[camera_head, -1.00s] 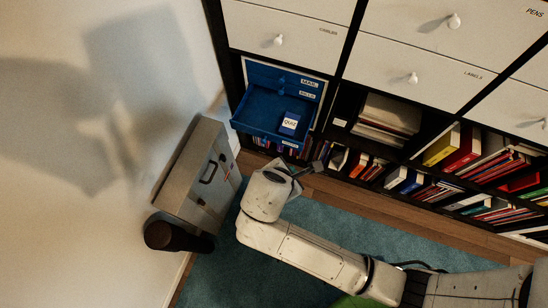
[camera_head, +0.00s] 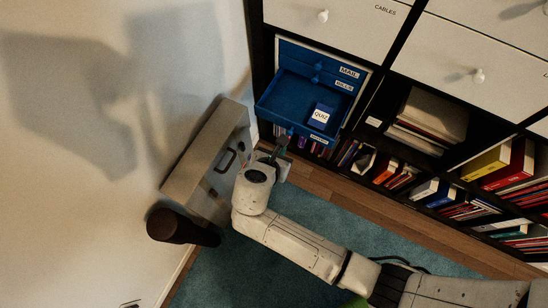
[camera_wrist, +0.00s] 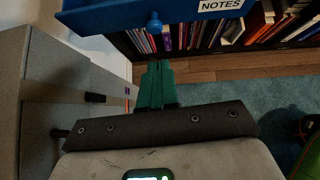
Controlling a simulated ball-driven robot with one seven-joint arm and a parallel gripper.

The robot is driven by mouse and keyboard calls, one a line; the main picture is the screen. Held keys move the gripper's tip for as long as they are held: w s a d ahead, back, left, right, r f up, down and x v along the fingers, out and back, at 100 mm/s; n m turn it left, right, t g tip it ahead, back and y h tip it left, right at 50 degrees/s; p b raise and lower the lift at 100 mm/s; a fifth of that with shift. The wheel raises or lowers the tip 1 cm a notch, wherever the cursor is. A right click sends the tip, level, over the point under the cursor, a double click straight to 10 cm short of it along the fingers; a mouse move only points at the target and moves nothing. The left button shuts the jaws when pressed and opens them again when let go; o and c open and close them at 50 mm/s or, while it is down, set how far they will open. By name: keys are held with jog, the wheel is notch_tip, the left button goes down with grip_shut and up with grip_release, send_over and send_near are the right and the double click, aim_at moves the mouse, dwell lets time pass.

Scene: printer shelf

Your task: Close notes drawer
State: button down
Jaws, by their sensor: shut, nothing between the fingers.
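The blue notes drawer (camera_head: 285,98) is pulled out from the blue drawer unit in the head view. A blue box labelled QUIZ (camera_head: 321,115) lies inside it. The drawer's front shows in the wrist view with its NOTES label (camera_wrist: 221,5) and round blue knob (camera_wrist: 154,22). My gripper (camera_head: 283,142) is at the drawer's front, near the knob. In the wrist view its green fingers (camera_wrist: 157,72) are shut and empty, with their tips just short of the knob and pointing at it. I cannot tell whether they touch anything.
Closed MAIL (camera_head: 349,73) and BILLS (camera_head: 345,86) drawers sit above the open one. A grey cabinet (camera_head: 212,150) stands left of my gripper, with a dark brown cylinder (camera_head: 182,227) beside it. Book shelves (camera_head: 400,175) are to the right. Teal carpet (camera_head: 330,215) lies in front.

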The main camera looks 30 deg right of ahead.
jog(key=shift+w+d+f, duration=0.15)
jog(key=shift+w+d, duration=1.25)
jog(key=shift+d, duration=0.3)
jog(key=shift+d, duration=0.1)
jog(key=shift+w+d, duration=0.15)
jog(key=p, duration=0.2)
send_near(309, 103)
jog(key=w+d, duration=0.1)
jog(key=w+d+f, duration=0.1)
jog(key=d, duration=0.1)
jog(key=w+d+f, duration=0.1)
jog(key=shift+w+d, duration=0.25)
jog(key=shift+w, duration=0.15)
jog(key=shift+w+d, duration=0.45)
jog(key=shift+d, duration=0.1)
